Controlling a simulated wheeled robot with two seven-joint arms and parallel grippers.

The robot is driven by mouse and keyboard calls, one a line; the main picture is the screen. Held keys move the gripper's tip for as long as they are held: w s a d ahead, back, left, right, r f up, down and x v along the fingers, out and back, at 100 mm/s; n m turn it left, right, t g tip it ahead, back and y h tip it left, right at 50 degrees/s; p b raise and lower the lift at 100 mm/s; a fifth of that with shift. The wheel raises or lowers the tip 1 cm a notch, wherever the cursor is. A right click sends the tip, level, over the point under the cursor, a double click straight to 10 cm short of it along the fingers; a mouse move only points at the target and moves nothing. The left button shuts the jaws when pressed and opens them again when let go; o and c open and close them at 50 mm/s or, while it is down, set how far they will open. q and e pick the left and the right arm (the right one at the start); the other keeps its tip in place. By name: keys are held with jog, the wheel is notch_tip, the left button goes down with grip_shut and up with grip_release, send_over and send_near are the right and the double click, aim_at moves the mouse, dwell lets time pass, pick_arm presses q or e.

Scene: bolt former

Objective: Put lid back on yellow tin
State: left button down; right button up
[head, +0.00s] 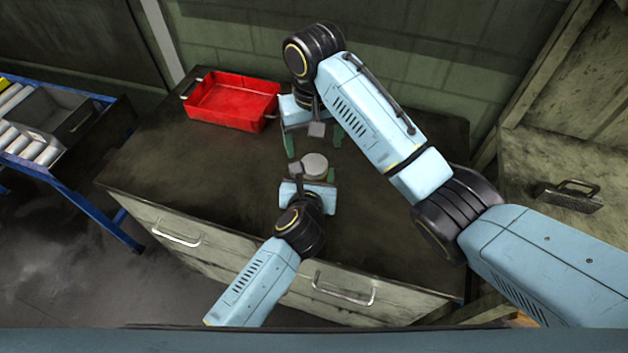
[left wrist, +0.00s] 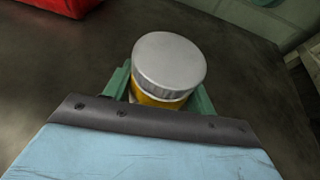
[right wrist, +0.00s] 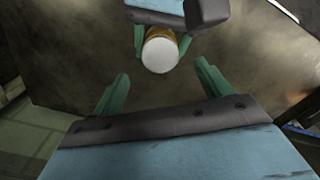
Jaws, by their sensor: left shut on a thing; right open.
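The yellow tin (left wrist: 155,101) stands on the bench with a round grey lid (left wrist: 170,62) on top of it. In the left wrist view the lid covers the tin's mouth and looks level; I cannot tell whether it is pressed fully down. The lid also shows in the head view (head: 315,164) and right wrist view (right wrist: 160,55). My left gripper (head: 312,174) is shut on the yellow tin, its green fingers on either side below the lid. My right gripper (head: 313,141) is open and empty beyond the tin, its fingers pointing toward the lid but apart from it.
A red tray (head: 228,101) sits at the back left of the dark bench (head: 200,170). A blue rack with a grey bin (head: 55,113) stands left of the bench. A wall is close behind. The bench's left part is clear.

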notch_tip(320, 180, up, 6)
jog(key=shift+r, duration=0.15)
dwell(0.4)
pick_arm(q)
jog(key=shift+c, duration=2.1)
grip_release()
jog(key=p+v, duration=0.1)
jog(key=v, duration=1.2)
jog(key=shift+s+p, duration=0.2)
jog(key=shift+p, duration=0.15)
pick_arm(e)
jog(key=shift+r, duration=0.85)
pick_arm(q)
jog(key=shift+a, duration=0.1)
